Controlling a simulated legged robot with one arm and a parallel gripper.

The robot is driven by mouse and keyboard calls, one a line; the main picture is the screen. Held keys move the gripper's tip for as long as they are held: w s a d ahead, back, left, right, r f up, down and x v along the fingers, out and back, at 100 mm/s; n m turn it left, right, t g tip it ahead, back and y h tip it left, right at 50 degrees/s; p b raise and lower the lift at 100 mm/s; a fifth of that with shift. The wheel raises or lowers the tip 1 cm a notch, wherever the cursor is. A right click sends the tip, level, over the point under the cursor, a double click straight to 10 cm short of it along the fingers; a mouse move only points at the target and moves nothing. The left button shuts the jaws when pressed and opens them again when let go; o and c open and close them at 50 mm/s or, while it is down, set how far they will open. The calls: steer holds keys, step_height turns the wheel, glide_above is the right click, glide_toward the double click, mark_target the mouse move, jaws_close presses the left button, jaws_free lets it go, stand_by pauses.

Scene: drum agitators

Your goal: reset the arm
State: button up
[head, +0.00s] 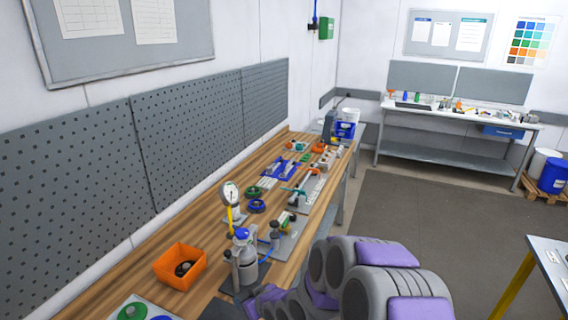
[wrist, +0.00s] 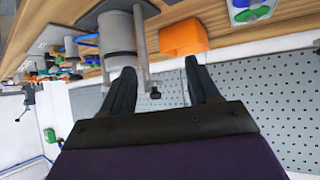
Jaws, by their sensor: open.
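My gripper (wrist: 160,88) shows in the wrist view with its two dark fingers spread apart and nothing between them. The wrist picture is upside down, with the bench along the top and the pegboard below. A grey cylindrical vessel (wrist: 118,40) on a stand appears just beyond the left finger; I cannot tell whether they touch. In the head view, my grey and purple arm reaches in from the bottom toward the wooden bench (head: 213,205). The gripper itself cannot be made out there. A metal vessel with a blue top (head: 243,258) stands on the bench by the arm.
An orange bin (head: 180,266) holds a dark part, left of the vessel. A pressure gauge (head: 231,193), green and blue rings (head: 257,206) and several fixtures crowd the bench. Pegboards (head: 190,130) line the wall behind. Grey floor (head: 415,205) is open to the right.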

steer(key=s+d+r+m+g+h+b, duration=0.25)
steer(key=s+d, duration=0.25)
steer(key=d, duration=0.3)
steer(key=s+d+r+m+g+h+b, duration=0.1)
steer(key=s+d+r+h, duration=0.15)
steer(key=s+d, duration=0.4)
steer(key=s+d+r+m+g+b, duration=0.1)
steer(key=s+d+g, duration=0.1)
steer(key=s, duration=0.7)
steer(key=s+d+r+m+g+h+b, duration=0.1)
steer(key=s+d, duration=0.3)
steer(key=s, duration=0.5)
steer(key=s+d+r+m+g+h+b, duration=0.1)
steer(key=s+d+r+m+g, duration=0.1)
steer(key=s, duration=0.8)
steer(key=shift+d+r+m+g+b, duration=0.15)
steer(key=shift+d+m+g+b, duration=0.25)
steer(key=shift+d+g, duration=0.55)
steer(key=shift+d, duration=0.5)
steer(key=shift+a, duration=0.15)
